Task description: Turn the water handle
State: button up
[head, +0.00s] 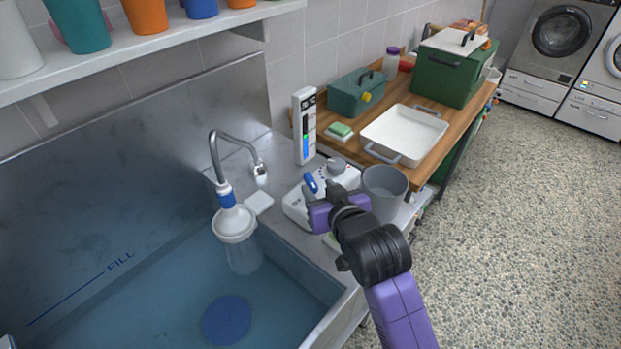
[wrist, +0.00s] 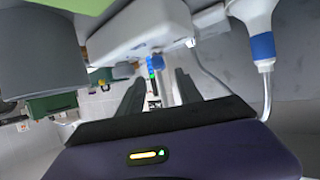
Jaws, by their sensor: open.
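A white control box (head: 295,207) stands on the counter beside the sink. A blue handle (head: 312,182) stands up from the box, with a grey knob near it. In the wrist view the blue handle (wrist: 154,63) is just ahead of and between the fingertips. My gripper (head: 313,194) is at the box, close to the handle. In the wrist view its two fingers (wrist: 159,78) are apart, with nothing clamped between them. I cannot tell whether a finger touches the handle. My gripper hides part of the box in the head view.
A curved faucet (head: 215,150) with a blue collar hangs over the water-filled sink (head: 265,310). A grey bucket (head: 386,190) stands close right of my gripper. A white panel with a coloured gauge (head: 304,125) stands behind. A white tray (head: 405,135) lies on the wooden table.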

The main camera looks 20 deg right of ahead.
aim_at(311, 180)
jog(key=shift+x, duration=3.5)
grip_shut()
